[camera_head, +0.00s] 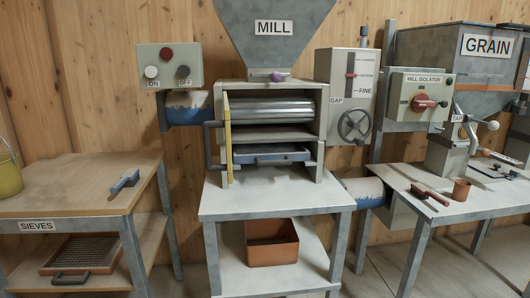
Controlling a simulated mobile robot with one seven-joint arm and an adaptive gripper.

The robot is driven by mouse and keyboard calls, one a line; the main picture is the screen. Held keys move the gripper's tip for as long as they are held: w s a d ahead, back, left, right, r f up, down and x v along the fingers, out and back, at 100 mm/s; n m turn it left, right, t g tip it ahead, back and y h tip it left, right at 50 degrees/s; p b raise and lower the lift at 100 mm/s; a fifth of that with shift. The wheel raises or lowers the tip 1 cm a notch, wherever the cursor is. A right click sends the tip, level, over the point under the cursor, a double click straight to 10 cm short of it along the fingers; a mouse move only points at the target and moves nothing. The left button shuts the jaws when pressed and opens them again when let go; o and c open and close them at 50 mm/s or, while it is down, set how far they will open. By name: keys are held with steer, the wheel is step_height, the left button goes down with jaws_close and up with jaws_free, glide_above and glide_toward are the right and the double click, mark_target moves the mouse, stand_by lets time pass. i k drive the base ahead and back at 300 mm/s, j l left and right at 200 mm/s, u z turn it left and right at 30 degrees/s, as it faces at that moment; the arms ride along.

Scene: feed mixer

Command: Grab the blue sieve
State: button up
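A blue-framed tray (270,153), which looks like the blue sieve, sits in the lower slot of the mill (320,130). Its front edge faces me, and its mesh cannot be made out. A yellow-edged door (228,138) with a dark handle stands open at the left of the slot, seen nearly edge-on. Another sieve, with an orange-brown frame and a dark front handle (72,277), lies on the lower shelf of the table labelled SIEVES. My gripper is not in view.
A blue-grey tool (124,182) lies on the left table (60,190). An orange bin (272,243) stands under the mill table (260,203). The right table (410,190) holds a red-handled tool (429,195) and a brown cup (461,190). The mill table's front is bare.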

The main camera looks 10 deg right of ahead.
mark_target(274, 158)
steer(key=i+l+u, duration=0.15)
steer(key=l, duration=0.45)
steer(key=i+l+u, duration=0.15)
steer(key=l, duration=0.45)
steer(key=i+l+u, duration=0.15)
steer(key=l, duration=0.45)
steer(key=i+l+u, duration=0.15)
steer(key=l, duration=0.5)
steer(key=i+j, duration=0.2)
steer(key=i, duration=0.2)
